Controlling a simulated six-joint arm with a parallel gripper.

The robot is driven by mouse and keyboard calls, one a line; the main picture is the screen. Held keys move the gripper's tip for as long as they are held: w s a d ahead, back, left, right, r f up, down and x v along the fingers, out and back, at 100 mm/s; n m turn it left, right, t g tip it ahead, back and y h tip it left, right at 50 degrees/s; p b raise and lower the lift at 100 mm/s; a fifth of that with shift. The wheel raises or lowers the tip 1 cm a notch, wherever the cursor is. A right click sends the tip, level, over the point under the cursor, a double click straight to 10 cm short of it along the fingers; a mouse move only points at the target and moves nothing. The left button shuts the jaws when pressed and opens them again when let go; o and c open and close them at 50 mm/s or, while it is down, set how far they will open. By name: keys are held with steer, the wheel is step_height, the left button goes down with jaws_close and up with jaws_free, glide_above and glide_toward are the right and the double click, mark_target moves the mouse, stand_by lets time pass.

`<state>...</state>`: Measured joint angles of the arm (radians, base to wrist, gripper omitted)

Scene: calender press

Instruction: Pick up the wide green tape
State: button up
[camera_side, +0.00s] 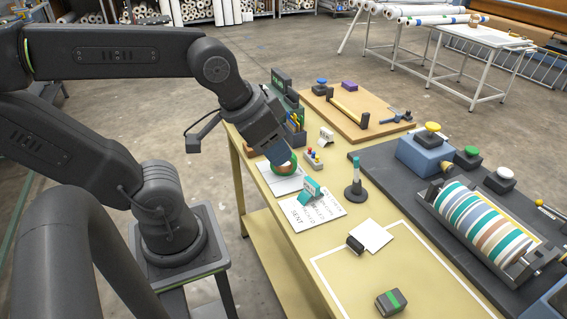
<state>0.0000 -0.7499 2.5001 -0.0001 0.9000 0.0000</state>
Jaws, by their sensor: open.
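The wide green tape (292,166) is a green roll with a brown inside, at the left edge of the tan table, above a white sheet (282,184). My gripper (279,157) is open and points down right at the roll. Its fingertips overlap the roll in this view and are small and partly hidden. I cannot tell whether they touch it or whether a finger is inside the ring.
A teal tape dispenser (311,191) sits on a printed sheet (315,212) just in front. A small rack with coloured pegs (315,160) and a dark stand with a teal top (355,180) are to the right. A striped roller press (485,222) fills the right side.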

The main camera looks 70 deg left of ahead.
stand_by(0.3)
steer(key=o, duration=0.3)
steer(key=w+a+f+m+g, duration=0.2)
steer(key=w+a+f, duration=0.1)
steer(key=w+a, duration=0.4)
steer(key=w+a+f+m+g, duration=0.2)
steer(key=w+a, duration=0.3)
steer(key=a, duration=0.3)
steer(key=shift+m+g, duration=0.8)
steer(key=a+f, duration=0.2)
steer(key=a, duration=0.1)
steer(key=a+f, duration=0.2)
steer(key=a, duration=0.1)
steer(key=w+a+f, duration=0.1)
steer(key=a+f, duration=0.1)
steer(key=a, duration=0.2)
steer(key=shift+f, duration=0.35)
step_height(320, 180, down, 8)
steer(key=shift+r, duration=0.1)
steer(key=shift+d+f, duration=0.15)
steer(key=shift+f, duration=1.35)
steer(key=shift+d+f, duration=0.15)
steer(key=shift+f, duration=1.3)
